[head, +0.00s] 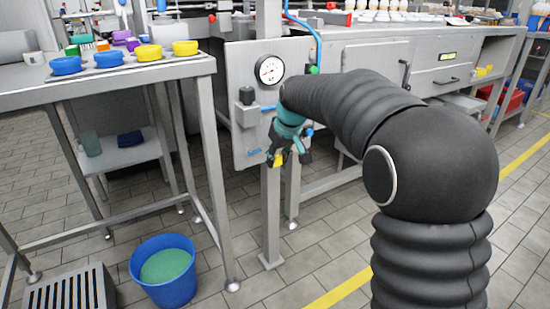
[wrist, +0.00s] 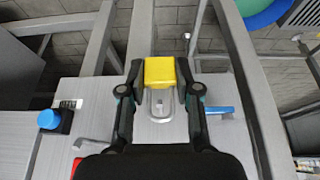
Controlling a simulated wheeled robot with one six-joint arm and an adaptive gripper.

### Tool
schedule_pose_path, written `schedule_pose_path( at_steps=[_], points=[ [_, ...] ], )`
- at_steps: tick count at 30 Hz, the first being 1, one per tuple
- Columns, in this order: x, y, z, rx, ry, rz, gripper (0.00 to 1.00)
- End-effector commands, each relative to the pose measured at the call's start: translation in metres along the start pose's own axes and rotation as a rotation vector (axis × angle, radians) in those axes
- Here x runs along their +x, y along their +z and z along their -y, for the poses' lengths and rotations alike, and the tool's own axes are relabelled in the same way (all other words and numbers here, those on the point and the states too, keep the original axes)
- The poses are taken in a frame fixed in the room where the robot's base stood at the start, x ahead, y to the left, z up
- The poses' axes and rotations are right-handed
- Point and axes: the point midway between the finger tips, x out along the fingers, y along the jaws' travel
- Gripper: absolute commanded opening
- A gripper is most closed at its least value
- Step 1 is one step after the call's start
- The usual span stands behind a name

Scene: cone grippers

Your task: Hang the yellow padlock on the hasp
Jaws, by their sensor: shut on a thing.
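The yellow padlock (wrist: 160,72) is between the two black fingers of my gripper (wrist: 160,86) in the wrist view, and the fingers are shut on it. A grey U-shaped loop (wrist: 160,103), apparently its shackle, shows beside the yellow body, in front of the grey panel. In the head view my gripper (head: 289,157) is in front of the lower right part of the grey panel (head: 243,140), with the yellow padlock (head: 279,160) low at its tips. I cannot make out the hasp in either view, nor tell whether the shackle touches anything.
A table with coloured round pieces (head: 148,52) stands at the left.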

Motion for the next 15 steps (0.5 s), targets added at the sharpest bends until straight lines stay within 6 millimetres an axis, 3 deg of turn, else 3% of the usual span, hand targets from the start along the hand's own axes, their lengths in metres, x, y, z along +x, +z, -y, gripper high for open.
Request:
schedule_pose_path(
  at_steps=[2, 6, 15],
  points=[
    [0.005, -0.011, 0.000, -0.001, 0.000, 0.000, 0.00],
    [0.017, -0.013, -0.001, 0.000, 0.000, 0.002, 0.00],
    [0.020, -0.011, 0.000, 0.000, 0.000, 0.001, 0.00]
  ],
)
